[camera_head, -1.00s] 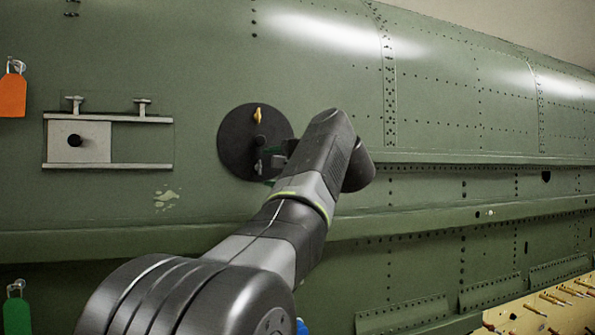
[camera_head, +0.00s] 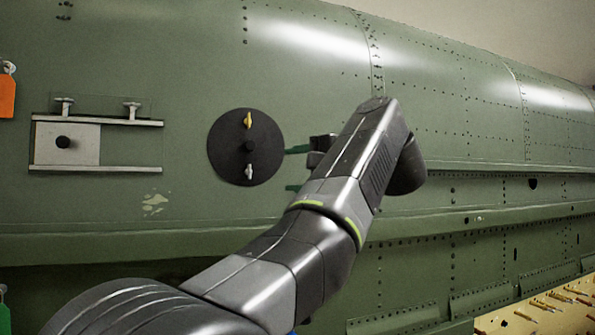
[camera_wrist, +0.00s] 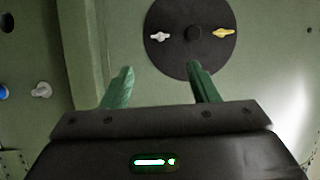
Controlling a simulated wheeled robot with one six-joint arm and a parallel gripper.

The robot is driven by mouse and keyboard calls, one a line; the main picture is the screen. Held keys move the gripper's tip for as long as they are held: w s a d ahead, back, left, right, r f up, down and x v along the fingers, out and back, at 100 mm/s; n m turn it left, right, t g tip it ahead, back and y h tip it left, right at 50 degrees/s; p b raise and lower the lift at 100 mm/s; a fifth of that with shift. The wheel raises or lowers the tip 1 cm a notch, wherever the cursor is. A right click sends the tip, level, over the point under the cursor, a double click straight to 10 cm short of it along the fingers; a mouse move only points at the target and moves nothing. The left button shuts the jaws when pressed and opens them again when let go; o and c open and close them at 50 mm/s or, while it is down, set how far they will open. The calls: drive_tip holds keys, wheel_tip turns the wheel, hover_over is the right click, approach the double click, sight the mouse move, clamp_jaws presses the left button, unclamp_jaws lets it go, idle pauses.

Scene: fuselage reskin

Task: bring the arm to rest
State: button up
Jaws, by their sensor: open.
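My gripper (camera_wrist: 160,85) is open, its two green fingers apart with nothing between them in the wrist view. In the head view my arm reaches up from the bottom, and my gripper (camera_head: 293,168) shows partly behind it, just right of the round black disc. The disc (camera_head: 225,160) sits flat on the green fuselage skin, with a yellow wing latch at its top, a black knob in the middle and a silver wing latch at its bottom. It also shows beyond my fingers in the wrist view (camera_wrist: 193,55). My gripper seems apart from it.
A grey plate (camera_head: 85,145) between two rails, with a black knob, is on the skin at left. An orange tag (camera_head: 7,97) hangs at the left edge. A tan board with several pegs (camera_head: 530,318) is at lower right. Ledges (camera_head: 450,215) run along the fuselage.

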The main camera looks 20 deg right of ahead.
sight(251, 172)
idle(0.3)
drive_tip(key=p+x, duration=0.3)
drive_tip(key=x, duration=1.1)
drive_tip(key=shift+d, duration=0.1)
drive_tip(key=shift+s, duration=0.1)
